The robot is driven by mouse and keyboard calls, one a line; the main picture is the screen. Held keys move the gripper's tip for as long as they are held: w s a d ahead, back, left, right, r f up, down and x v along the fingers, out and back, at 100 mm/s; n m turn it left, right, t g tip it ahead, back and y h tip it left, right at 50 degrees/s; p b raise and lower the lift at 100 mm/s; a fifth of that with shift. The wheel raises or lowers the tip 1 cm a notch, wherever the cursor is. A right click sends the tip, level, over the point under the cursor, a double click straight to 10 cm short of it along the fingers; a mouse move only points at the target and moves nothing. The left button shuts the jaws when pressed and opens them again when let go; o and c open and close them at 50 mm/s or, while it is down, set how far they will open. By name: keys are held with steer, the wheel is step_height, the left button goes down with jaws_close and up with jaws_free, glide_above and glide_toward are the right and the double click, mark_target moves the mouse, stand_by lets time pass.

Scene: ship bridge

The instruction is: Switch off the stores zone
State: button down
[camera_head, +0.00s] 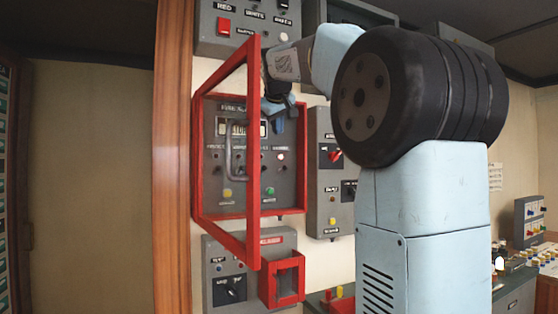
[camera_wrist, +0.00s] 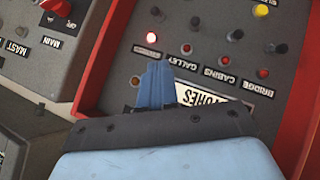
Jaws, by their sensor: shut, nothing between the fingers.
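A grey switch panel (camera_head: 243,198) with a red surround is on the wall in the head view. In the wrist view its face (camera_wrist: 130,60) carries a row of small toggles, with lamps and tilted labels.
An open red-framed door (camera_head: 254,190) with a handle (camera_head: 231,162) juts out on the panel's left. A grey box (camera_head: 327,195) with a red-handled switch stands close on the right. Below are another grey box (camera_head: 222,252) and a small red frame (camera_head: 285,258).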

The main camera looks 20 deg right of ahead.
steer(key=shift+w, duration=0.15)
glide_above(282, 169)
steer(key=s+a, duration=0.3)
step_height(282, 169, down, 6)
steer(key=shift+s+d+f, duration=0.1)
steer(key=shift+d+f, duration=0.15)
steer(key=shift+f, duration=0.3)
steer(key=shift+d+f, duration=0.2)
steer(key=shift+f, duration=0.35)
steer(key=shift+d+f, duration=0.4)
steer(key=shift+f, duration=0.35)
steer(key=shift+a+f, duration=0.1)
steer(key=shift+a, duration=0.1)
steer(key=shift+s+d+f+t, duration=0.1)
steer(key=shift+d+t, duration=0.05)
steer(key=shift+t, duration=0.25)
